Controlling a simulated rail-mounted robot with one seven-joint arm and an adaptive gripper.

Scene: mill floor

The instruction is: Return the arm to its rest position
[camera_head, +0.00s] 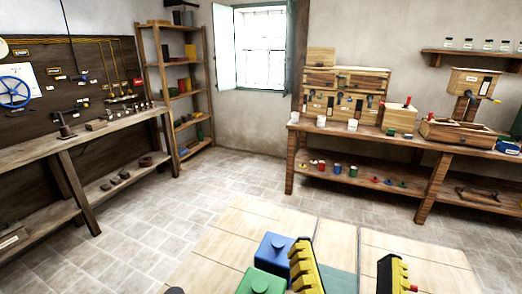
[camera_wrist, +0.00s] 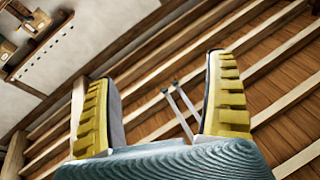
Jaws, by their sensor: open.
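My gripper (camera_head: 350,270) shows at the bottom of the head view, with two yellow ribbed fingers standing well apart. Nothing is between them in that view except the table behind. In the wrist view my gripper (camera_wrist: 160,105) is open and empty, and its fingers point up toward the wooden ceiling beams (camera_wrist: 175,60). The rest of the arm is mostly out of view.
A blue box (camera_head: 274,249) and a green box (camera_head: 262,282) are on the light wooden table (camera_head: 230,235), left of my fingers. A workbench (camera_head: 350,131) with cups and wooden boxes stands at the back right. Another bench (camera_head: 80,139) runs along the left. The tiled floor between is clear.

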